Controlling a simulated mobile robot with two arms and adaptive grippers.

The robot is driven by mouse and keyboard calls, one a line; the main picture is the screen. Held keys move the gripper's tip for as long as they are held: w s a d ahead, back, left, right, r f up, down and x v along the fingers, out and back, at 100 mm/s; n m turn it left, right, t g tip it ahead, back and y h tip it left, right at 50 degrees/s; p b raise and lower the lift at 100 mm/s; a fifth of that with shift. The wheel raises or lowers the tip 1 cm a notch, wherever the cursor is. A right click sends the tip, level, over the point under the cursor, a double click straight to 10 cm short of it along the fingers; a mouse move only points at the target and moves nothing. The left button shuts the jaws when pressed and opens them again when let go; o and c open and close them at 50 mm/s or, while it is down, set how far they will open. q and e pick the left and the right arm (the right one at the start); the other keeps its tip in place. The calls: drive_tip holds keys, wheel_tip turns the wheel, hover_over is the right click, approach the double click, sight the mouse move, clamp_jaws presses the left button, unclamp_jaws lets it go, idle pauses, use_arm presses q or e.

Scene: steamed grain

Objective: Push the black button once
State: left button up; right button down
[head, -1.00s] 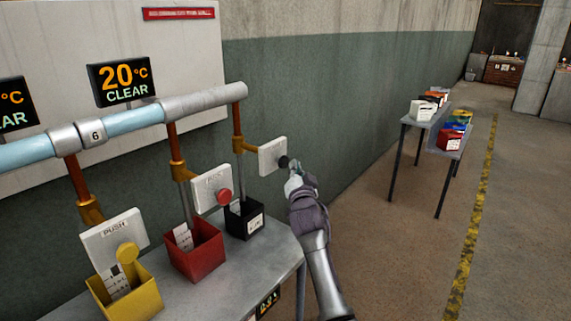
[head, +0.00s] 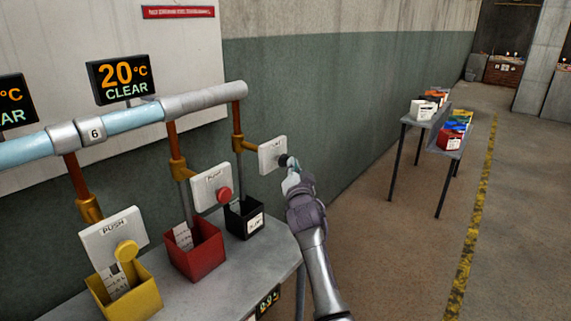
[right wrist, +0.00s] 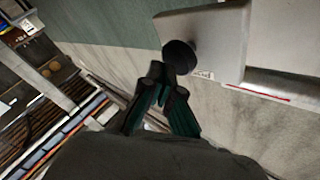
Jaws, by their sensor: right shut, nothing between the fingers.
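The black button (head: 284,160) sticks out from a white panel (head: 270,156) at the right end of the pipe rig. My right gripper (head: 291,166) is shut and empty, with its tips right at the button. In the right wrist view the button (right wrist: 180,56) is a dark round knob on the white panel (right wrist: 222,35), and the shut fingertips (right wrist: 168,80) overlap its lower edge. I cannot tell whether they touch it or how far it is pressed. My left gripper is not in view.
A red button (head: 224,194) and a yellow button (head: 126,251) sit on panels to the left. Below are a black bin (head: 237,222), a red bin (head: 207,258) and a yellow bin (head: 145,297) on a grey table (head: 262,262). Open floor lies to the right.

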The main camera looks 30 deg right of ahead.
drive_tip(key=shift+w+a+b, duration=0.15)
drive_tip(key=shift+w+b, duration=0.3)
drive_tip(key=shift+w, duration=0.1)
idle(0.8)
drive_tip(key=shift+w+a+b, duration=0.15)
drive_tip(key=shift+w+b, duration=0.2)
idle(0.4)
idle(0.3)
drive_tip(key=shift+s+d+p, duration=0.2)
drive_tip(key=shift+s+p, duration=0.35)
drive_tip(key=shift+s, duration=0.05)
drive_tip(key=shift+s+d+p, duration=0.15)
drive_tip(key=shift+s+p, duration=0.4)
drive_tip(key=shift+s, duration=0.05)
